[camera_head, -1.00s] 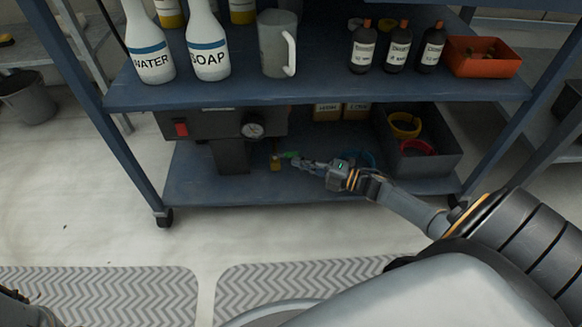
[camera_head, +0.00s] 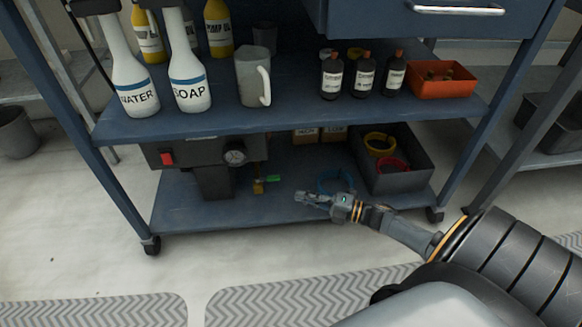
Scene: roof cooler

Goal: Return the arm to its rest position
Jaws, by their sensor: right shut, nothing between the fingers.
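My right arm comes in from the lower right. Its gripper (camera_head: 303,198) is shut and empty, in front of the cart's lower shelf (camera_head: 207,215). A brass valve with a green handle (camera_head: 272,179) sits at the pump unit, left of and behind the gripper, and is apart from it. A blue ring (camera_head: 336,178) lies on the lower shelf just behind the gripper, partly hidden by it. My left gripper is not in view.
The upper shelf (camera_head: 290,122) holds WATER (camera_head: 138,101) and SOAP (camera_head: 190,95) bottles, a jug (camera_head: 250,78), brown bottles and an orange bin (camera_head: 440,90). A dark pump unit with a gauge (camera_head: 234,152) and a grey bin (camera_head: 397,183) stand below. The floor in front is clear.

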